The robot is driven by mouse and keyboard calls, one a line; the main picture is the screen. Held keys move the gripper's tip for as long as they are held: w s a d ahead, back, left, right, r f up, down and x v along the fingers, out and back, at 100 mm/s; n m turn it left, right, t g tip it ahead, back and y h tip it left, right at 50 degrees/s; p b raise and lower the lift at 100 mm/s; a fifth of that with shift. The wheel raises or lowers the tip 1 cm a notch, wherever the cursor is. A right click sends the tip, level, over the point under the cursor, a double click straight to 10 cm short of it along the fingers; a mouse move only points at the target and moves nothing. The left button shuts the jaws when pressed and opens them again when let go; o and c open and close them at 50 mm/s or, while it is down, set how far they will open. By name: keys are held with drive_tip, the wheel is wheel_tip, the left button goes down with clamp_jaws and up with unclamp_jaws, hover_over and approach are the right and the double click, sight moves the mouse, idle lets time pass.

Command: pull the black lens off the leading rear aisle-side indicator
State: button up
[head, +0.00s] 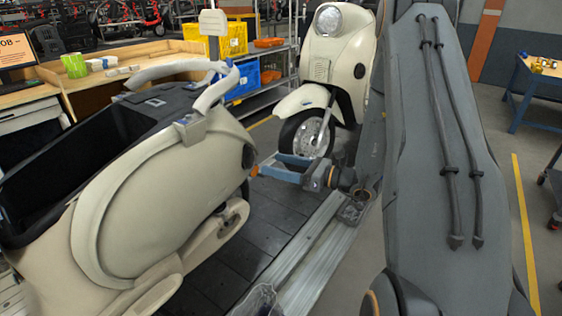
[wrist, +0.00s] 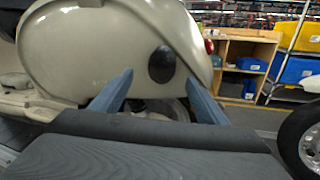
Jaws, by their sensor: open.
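The cream scooter body (head: 150,205) stands on the conveyor at the left in the head view, and its side panel (wrist: 105,45) fills the upper left of the wrist view. The black lens (wrist: 161,64) is a dark oval on that panel. It shows edge-on in the head view (head: 248,156). My gripper (head: 266,165) is open, with two blue fingers pointing at the panel. In the wrist view the fingers (wrist: 159,78) stand to either side of the lens, with nothing between them. They appear short of the lens; the exact gap cannot be told.
A second cream scooter (head: 337,60) stands behind my gripper, its front wheel (head: 306,135) close by; a wheel also shows at the wrist view's right edge (wrist: 308,140). A red lamp (wrist: 209,46) sits right of the lens. Shelves with yellow (head: 228,38) and blue bins (head: 243,80) stand farther back.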

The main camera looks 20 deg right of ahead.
sight(252, 158)
drive_tip(key=shift+p+x, duration=1.2)
drive_tip(key=shift+x, duration=2.6)
drive_tip(key=shift+w+d, duration=0.15)
drive_tip(key=c, duration=1.1)
drive_tip(key=shift+p+v, duration=0.3)
drive_tip(key=shift+v, duration=1.3)
drive_tip(key=shift+v, duration=0.85)
